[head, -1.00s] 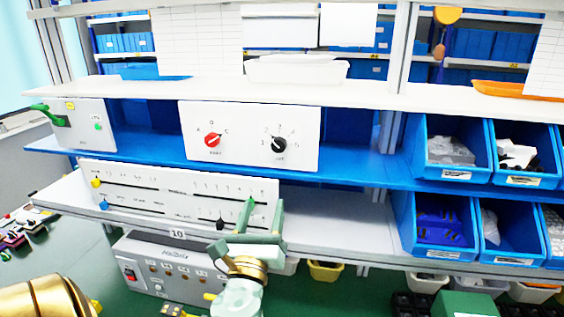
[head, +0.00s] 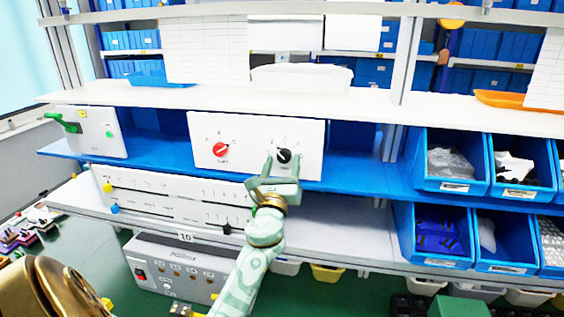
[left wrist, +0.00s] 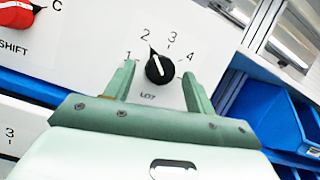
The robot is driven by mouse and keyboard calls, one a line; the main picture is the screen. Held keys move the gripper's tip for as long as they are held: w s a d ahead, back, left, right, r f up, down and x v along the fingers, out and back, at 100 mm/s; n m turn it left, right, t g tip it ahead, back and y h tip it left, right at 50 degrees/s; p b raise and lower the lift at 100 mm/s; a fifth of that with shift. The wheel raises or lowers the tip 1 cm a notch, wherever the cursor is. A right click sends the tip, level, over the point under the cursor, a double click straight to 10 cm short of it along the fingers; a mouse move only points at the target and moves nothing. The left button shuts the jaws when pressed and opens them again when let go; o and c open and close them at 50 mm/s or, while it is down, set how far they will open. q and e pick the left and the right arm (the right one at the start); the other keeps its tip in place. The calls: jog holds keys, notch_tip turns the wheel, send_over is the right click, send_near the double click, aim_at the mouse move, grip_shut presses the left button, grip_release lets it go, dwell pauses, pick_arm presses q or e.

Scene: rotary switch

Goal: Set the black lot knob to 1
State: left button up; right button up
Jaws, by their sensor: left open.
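The black lot knob (head: 284,155) sits on the right part of the white upper panel (head: 252,152). In the left wrist view the knob (left wrist: 159,68) has a white pointer line tilted up and left, toward the 2 mark. The marks 1, 2, 3 and 4 show around it. My left gripper (head: 282,165) is open just in front of and slightly below the knob. In the left wrist view its two fingers (left wrist: 159,78) stand on either side of the knob; I cannot tell if they touch it. My right gripper is not in view.
A red shift knob (head: 220,149) is left of the black knob on the same panel. A slider panel (head: 170,195) lies below, and a box with a green handle (head: 70,124) stands left. Blue bins (head: 445,160) fill the right shelves.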

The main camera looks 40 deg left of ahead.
pick_arm(q)
jog(key=c, duration=1)
jog(key=shift+n, duration=0.5)
jog(key=n+g+y, duration=0.1)
jog(key=n, duration=0.1)
jog(key=n+g+y+b, duration=0.1)
jog(key=n, duration=0.2)
jog(key=shift+w+d, duration=0.15)
jog(key=shift+d, duration=0.05)
jog(key=n+g, duration=0.1)
jog(key=n, duration=0.1)
jog(key=n+y+b, duration=0.1)
jog(key=n, duration=0.1)
jog(key=shift+d+r+g, duration=0.1)
jog(key=shift+r+g, duration=0.05)
jog(key=shift+g, duration=0.25)
jog(key=shift+w+n+g+y, duration=0.1)
jog(key=shift+n+g+y, duration=0.25)
jog(key=shift+n, duration=0.85)
jog(key=shift+r+g, duration=0.1)
jog(key=shift+g, duration=0.15)
